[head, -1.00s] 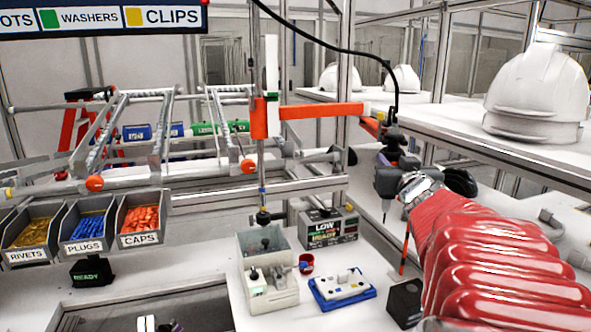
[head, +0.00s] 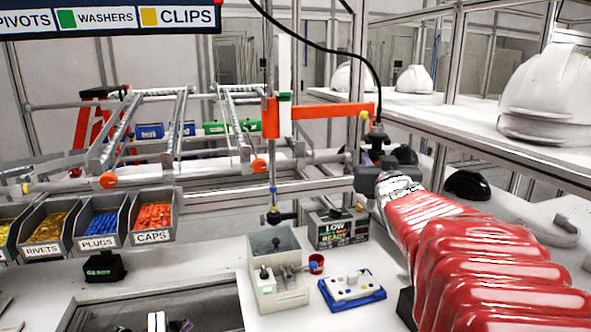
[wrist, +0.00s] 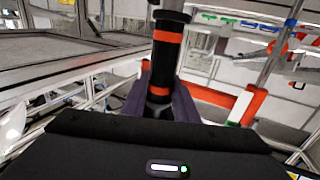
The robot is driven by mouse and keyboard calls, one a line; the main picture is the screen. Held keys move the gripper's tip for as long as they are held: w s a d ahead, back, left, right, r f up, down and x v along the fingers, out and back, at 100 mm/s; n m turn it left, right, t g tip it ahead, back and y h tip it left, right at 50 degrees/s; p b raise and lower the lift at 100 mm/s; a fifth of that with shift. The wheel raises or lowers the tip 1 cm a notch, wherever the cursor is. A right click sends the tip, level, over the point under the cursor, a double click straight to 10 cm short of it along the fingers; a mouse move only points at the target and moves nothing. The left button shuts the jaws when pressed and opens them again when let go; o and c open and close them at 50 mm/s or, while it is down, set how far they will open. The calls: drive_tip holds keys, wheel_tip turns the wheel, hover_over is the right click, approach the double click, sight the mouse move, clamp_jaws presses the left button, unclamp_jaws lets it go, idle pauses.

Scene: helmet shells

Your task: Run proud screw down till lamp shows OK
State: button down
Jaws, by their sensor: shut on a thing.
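My gripper (head: 376,170) is shut on a black power driver with orange bands; in the wrist view the driver (wrist: 166,55) stands between the dark fingers (wrist: 160,103). In the head view a black cable runs down to it beside the orange arm (head: 325,110). My gripper is above and right of the lamp box (head: 338,230), which reads LOW and READY; which word is lit I cannot tell surely. A grey-white fixture (head: 275,245) with a pale part (head: 280,295) stands left of the lamp box. The proud screw is too small to make out.
A blue tray (head: 375,294) with a white block and a red cup (head: 317,263) stand by the fixture. Bins of rivets, plugs and caps (head: 153,222) line the left. A shelf with white helmets (head: 550,95) is at right, beside my arm.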

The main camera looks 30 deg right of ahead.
sight(370, 212)
drive_tip(key=shift+f, duration=4.9)
drive_tip(key=shift+f, duration=0.95)
drive_tip(key=shift+f, duration=1)
drive_tip(key=shift+f+y, duration=0.3)
drive_tip(key=shift+f, duration=1.5)
